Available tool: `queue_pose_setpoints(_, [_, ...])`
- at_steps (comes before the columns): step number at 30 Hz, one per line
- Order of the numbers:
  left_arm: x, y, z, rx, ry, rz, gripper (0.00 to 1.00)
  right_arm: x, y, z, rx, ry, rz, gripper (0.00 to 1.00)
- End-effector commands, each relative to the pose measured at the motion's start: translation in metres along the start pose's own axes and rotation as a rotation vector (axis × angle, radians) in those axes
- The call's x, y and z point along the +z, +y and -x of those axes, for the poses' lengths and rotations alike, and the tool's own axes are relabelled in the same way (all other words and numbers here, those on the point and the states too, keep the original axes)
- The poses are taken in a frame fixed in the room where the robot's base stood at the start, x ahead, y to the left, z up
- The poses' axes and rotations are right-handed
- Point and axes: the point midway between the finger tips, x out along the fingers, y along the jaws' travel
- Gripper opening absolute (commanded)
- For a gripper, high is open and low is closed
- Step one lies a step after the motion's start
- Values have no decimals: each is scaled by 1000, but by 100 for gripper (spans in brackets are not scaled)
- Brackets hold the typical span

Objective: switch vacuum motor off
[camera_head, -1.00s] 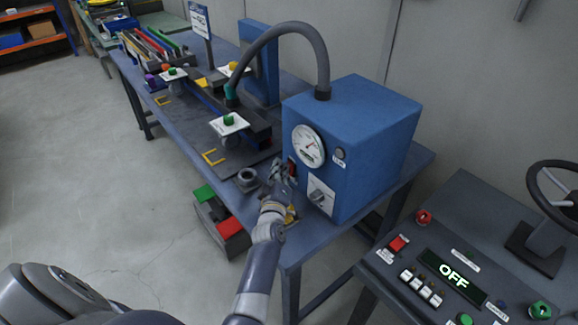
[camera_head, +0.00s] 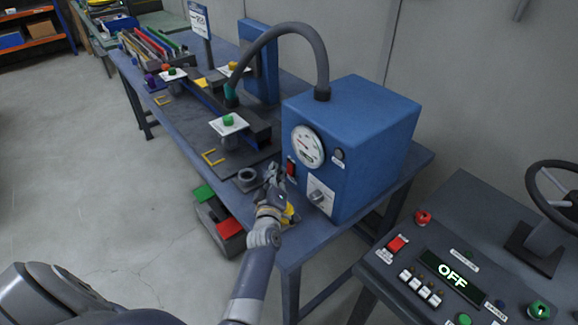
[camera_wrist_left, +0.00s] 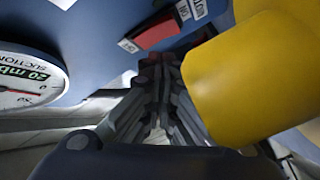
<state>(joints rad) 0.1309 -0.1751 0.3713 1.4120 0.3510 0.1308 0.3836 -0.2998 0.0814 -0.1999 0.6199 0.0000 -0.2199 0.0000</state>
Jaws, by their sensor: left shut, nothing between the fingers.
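The vacuum motor unit is a blue box (camera_head: 375,135) with a round gauge (camera_head: 308,147), a grey knob (camera_head: 318,197) and a small red switch (camera_head: 291,168) at the left edge of its front. The red switch shows near the top of the left wrist view (camera_wrist_left: 155,32), with small labels beside it. My left gripper (camera_head: 273,174) is shut and empty. It is just left of the switch, with a gap between them. Its dark fingers (camera_wrist_left: 157,85) point toward the box below the switch. My right gripper is not in view.
A yellow rounded object (camera_wrist_left: 245,75) stands close to the left fingers. A grey ring (camera_head: 246,178) lies on the table left of the gripper. A grey hose (camera_head: 290,30) arches from the box. A control console reading OFF (camera_head: 455,275) stands at the right.

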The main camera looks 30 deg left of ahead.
Motion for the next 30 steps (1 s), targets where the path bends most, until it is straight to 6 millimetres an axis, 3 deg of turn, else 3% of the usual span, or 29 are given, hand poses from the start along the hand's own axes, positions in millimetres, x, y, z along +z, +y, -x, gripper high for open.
queue_pose_setpoints(15, [-24, -23, 32, 0, 0, -2, 0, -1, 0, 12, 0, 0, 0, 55])
queue_pose_setpoints(30, [-25, -25, 34, 0, 0, 0, 0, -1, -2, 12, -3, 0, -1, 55])
